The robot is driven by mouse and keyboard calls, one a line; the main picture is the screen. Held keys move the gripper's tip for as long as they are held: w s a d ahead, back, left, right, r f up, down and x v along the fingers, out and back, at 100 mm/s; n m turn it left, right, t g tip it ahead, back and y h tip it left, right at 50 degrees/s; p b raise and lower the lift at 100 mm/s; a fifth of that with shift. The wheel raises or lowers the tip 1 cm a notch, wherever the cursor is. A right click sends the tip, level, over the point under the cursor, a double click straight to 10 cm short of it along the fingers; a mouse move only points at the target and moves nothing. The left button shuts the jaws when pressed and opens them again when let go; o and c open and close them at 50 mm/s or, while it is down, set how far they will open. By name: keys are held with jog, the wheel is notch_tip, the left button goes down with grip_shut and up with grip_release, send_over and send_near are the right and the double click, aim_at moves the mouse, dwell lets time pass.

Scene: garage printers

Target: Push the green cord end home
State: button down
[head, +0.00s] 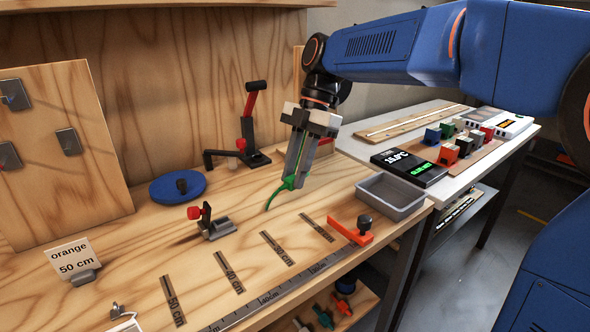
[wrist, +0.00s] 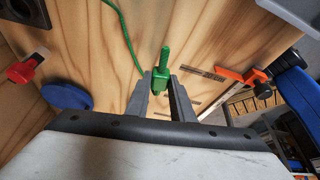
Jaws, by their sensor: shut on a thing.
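My gripper (head: 294,172) is shut on the green cord end (head: 289,183) and holds it over the wooden bench. The green cord trails down from it toward the bench top. In the wrist view the green cord end (wrist: 161,76) sits between the tips of my gripper (wrist: 159,92), its narrow part pointing away from me. The cord curves off to the upper left there. I cannot tell whether any block has an opening.
A grey tray (head: 391,196) stands at the bench's right edge, near an orange clamp (head: 350,232). A red-handled toggle clamp (head: 251,125), a blue disc (head: 178,186) and a small red-knobbed fixture (head: 211,224) are left of my gripper. A black display box (head: 409,167) stands on the white table.

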jog(key=shift+f, duration=2.05)
jog(key=c, duration=1.5)
grip_release()
jog(key=shift+o, duration=0.2)
jog(key=shift+r, duration=0.15)
